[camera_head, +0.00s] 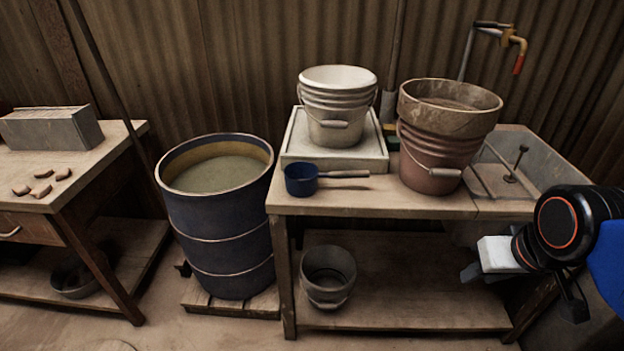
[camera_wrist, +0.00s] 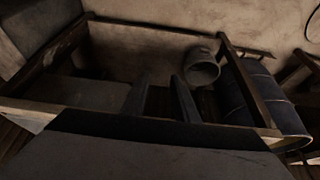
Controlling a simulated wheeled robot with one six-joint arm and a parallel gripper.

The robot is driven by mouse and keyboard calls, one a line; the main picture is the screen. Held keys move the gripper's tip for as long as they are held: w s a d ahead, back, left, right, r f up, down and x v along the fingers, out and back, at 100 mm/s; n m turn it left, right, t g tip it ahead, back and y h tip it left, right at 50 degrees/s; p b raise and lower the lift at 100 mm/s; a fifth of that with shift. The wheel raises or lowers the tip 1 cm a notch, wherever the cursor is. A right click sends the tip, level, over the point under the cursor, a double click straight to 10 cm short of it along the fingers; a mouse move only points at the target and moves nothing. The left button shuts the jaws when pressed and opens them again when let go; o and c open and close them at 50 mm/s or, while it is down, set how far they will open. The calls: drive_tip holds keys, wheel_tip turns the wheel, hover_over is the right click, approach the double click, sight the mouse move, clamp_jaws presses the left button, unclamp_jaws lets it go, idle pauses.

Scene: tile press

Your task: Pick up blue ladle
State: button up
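The blue ladle (camera_head: 301,180) sits on the wooden table near its front left edge. Its cup is dark blue, and its brown handle points right along the tabletop. My gripper (camera_head: 470,271) is at the right in the head view, in front of the table's right part and lower than the tabletop. It is well to the right of the ladle and apart from it. In the wrist view my gripper (camera_wrist: 162,92) shows two dark fingers spread apart with nothing between them. I cannot make out the ladle in the wrist view.
A white bucket (camera_head: 338,112) stands on a pale slab (camera_head: 292,140) behind the ladle. A brown bucket stack (camera_head: 432,155) stands right of the handle. A blue barrel (camera_head: 218,230) stands left of the table (camera_head: 400,207). A grey bucket (camera_head: 328,280) is on the lower shelf.

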drive_tip(key=o, duration=0.3)
wheel_tip(320, 180, up, 19)
drive_tip(key=n+g, duration=0.3)
drive_tip(key=n, duration=1.5)
hover_over(337, 172)
drive_tip(key=s, duration=0.3)
drive_tip(key=w+f, duration=0.1)
drive_tip(key=f, duration=0.4)
drive_tip(key=w+f, duration=0.1)
drive_tip(key=f, duration=0.5)
drive_tip(key=w+f, duration=0.1)
drive_tip(key=f, duration=0.4)
drive_tip(key=shift+w+f, duration=0.2)
drive_tip(key=shift+f, duration=0.1)
clamp_jaws()
